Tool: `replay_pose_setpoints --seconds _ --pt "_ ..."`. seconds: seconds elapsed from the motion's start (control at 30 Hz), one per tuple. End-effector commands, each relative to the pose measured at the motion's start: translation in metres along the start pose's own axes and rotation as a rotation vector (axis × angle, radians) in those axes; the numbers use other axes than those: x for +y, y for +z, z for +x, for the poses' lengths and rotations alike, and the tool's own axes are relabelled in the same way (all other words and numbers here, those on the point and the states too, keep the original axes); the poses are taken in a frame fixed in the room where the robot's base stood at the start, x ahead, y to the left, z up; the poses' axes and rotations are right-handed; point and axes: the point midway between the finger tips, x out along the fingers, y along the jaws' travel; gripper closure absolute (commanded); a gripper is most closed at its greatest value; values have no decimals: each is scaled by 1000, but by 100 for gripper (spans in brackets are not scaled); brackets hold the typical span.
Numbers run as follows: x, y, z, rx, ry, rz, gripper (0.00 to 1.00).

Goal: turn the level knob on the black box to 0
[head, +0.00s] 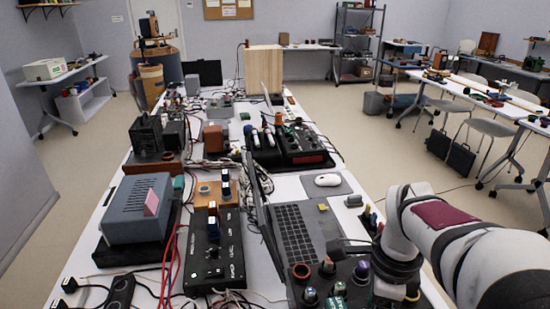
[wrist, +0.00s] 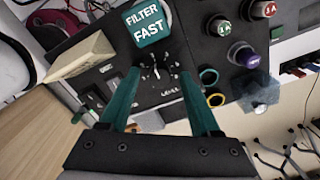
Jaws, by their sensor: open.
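The black box (head: 345,296) stands at the near end of the long table in the head view, with several coloured knobs on it. In the wrist view its dark panel (wrist: 192,48) shows a dial with white ticks and a small pointer-like level knob (wrist: 155,72); lettering that seems to read LEVEL is below it. The pointer's exact reading is too small to tell. My gripper (wrist: 158,79) is open, its two teal fingers apart on either side of the dial, with nothing visible between them. Whether the fingertips touch the panel is unclear.
A teal FILTER FAST block (wrist: 148,24) is just above the dial. A laptop (head: 295,235) stands behind the box. Cables and devices crowd the table.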

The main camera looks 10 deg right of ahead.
Motion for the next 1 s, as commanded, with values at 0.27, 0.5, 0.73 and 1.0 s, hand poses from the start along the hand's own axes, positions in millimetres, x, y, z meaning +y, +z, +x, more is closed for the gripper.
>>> replay_pose_setpoints --seconds 0.27,0.5,0.73,1.0 --pt "0 0 0 0 -1 -1 61" --pt "0 0 -1 0 -1 -1 100" --pt "0 0 -1 0 -1 -5 100" --pt "0 0 -1 0 -1 -98 100"
